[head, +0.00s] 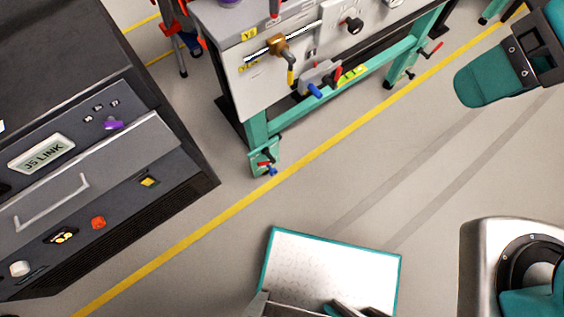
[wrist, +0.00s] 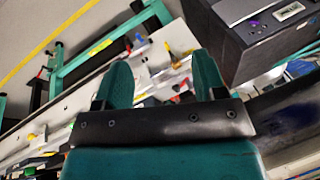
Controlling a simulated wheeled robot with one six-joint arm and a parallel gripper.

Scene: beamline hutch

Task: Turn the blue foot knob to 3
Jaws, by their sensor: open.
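The blue foot knob (head: 271,170) is small and sits low on the teal foot plate (head: 262,158) at the near left leg of the bench, beside a red part. Its pointer and any numbers are too small to read. My gripper (head: 470,88) shows at the upper right of the head view, well to the right of the knob and apart from it. In the wrist view my gripper (wrist: 162,78) has its two teal fingers apart with nothing held between them. I cannot make out the foot knob for certain in the wrist view.
The bench panel (head: 255,85) carries a brass fitting (head: 279,46), a black knob (head: 351,25) and another blue handle (head: 315,90). A dark cabinet (head: 195,165) stands left of the foot. A white-topped tray (head: 330,262) is in front. Floor beside the yellow line is clear.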

